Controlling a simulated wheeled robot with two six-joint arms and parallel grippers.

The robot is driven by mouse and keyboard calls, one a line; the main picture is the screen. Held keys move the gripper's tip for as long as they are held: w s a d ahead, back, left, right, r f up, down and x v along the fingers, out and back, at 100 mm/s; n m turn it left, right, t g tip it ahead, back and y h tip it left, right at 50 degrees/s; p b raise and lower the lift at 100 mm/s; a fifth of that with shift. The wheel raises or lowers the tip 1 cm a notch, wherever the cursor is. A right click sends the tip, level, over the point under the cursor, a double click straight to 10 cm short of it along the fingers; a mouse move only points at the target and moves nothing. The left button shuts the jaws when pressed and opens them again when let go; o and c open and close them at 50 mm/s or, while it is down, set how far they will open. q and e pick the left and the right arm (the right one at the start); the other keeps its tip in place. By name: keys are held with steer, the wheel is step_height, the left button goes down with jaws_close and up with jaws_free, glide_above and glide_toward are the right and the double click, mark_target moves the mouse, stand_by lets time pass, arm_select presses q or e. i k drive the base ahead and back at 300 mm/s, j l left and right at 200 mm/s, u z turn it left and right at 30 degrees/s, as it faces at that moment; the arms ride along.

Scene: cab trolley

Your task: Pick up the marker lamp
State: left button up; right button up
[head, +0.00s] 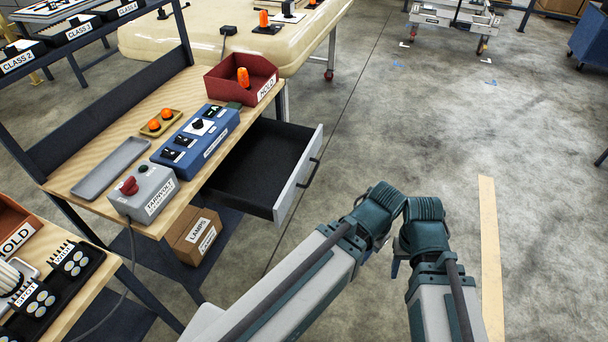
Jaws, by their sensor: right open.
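No lamp in the head view is labelled as the marker lamp. Two round orange lamps (160,119) sit on a small yellow tray on the wooden bench. An orange lamp-like piece (243,77) stands in the red HOLD bin (258,97). Another orange piece (263,19) stands on a dark base on the cream table. My two arms reach in from the bottom, well right of the bench. My right gripper (395,267) shows only as a small dark piece by its wrist, open and apart from every lamp. My left gripper is hidden behind its arm.
A LAMPS carton (194,238) sits below. Open floor lies to the right.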

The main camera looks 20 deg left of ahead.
mark_target(154, 124)
steer(key=u, duration=1.9)
steer(key=l+z, duration=0.1)
steer(key=l, duration=0.25)
steer(key=i+l+z, duration=0.1)
steer(key=l, duration=0.25)
steer(key=i+l+z, duration=0.1)
steer(key=l, duration=0.2)
steer(key=i+l, duration=0.15)
steer(key=l, duration=0.2)
steer(key=z, duration=0.05)
